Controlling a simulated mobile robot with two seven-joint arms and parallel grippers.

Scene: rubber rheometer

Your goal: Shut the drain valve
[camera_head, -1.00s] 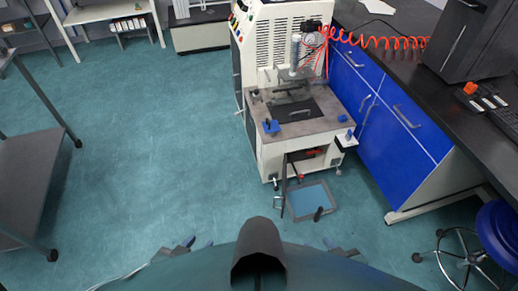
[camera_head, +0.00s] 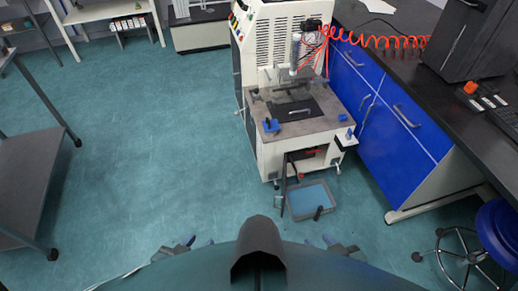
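The white rheometer machine (camera_head: 283,40) stands at the centre back, with an open bay low in its front. A small red part (camera_head: 300,176) shows low at its front, beside a dark upright panel (camera_head: 284,185). I cannot tell for sure which part is the drain valve or how it is set. A shallow grey tray (camera_head: 331,191) with a blue inside lies on the floor below. My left gripper (camera_head: 199,242) and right gripper (camera_head: 319,240) are at the bottom of the view, apart from the machine. Both look open and empty, with their fingertips spread.
A dark handle-like object (camera_head: 318,212) stands at the tray's front edge. Blue cabinets (camera_head: 405,130) under a black counter stand to the right, and a blue stool (camera_head: 498,235) at lower right. A dark cart (camera_head: 30,180) is at left. The floor between is clear.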

